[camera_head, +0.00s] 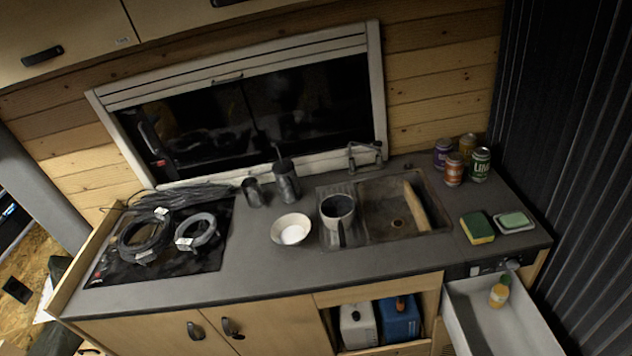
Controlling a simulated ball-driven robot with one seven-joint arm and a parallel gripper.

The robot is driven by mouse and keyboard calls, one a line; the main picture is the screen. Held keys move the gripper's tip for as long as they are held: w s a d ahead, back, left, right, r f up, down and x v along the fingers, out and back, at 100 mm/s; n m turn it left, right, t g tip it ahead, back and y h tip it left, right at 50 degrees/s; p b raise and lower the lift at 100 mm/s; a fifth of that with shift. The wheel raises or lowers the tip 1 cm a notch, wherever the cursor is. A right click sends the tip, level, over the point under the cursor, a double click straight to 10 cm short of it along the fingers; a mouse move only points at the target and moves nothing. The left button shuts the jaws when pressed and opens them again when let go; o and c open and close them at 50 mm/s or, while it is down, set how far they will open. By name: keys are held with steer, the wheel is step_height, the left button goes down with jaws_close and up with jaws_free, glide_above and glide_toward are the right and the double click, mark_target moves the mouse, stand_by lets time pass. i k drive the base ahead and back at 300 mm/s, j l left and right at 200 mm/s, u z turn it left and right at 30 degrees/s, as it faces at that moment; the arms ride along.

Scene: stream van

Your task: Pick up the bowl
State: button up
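A small white bowl (291,229) stands upright on the dark grey counter (262,273), just left of the sink, and looks empty. A white mug or pot with a dark inside (338,212) stands to its right on the sink's drainboard, with a narrow gap between them. My gripper does not show in this view, so its state and its distance from the bowl cannot be seen.
Left of the bowl, coiled cables (146,236) lie on the black hob. Dark cups (286,181) stand behind it. The sink (385,222), several cans (481,164), and a sponge (477,228) are to the right. An open drawer (497,325) juts out at lower right. Counter in front is clear.

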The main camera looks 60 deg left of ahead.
mark_target(291, 219)
steer(key=u, duration=1.75)
steer(key=i+j, duration=0.15)
steer(key=i, duration=0.35)
steer(key=i+j+u, duration=0.1)
steer(key=i, duration=0.4)
steer(key=i+j, duration=0.25)
steer(key=i, duration=0.2)
steer(key=u, duration=0.05)
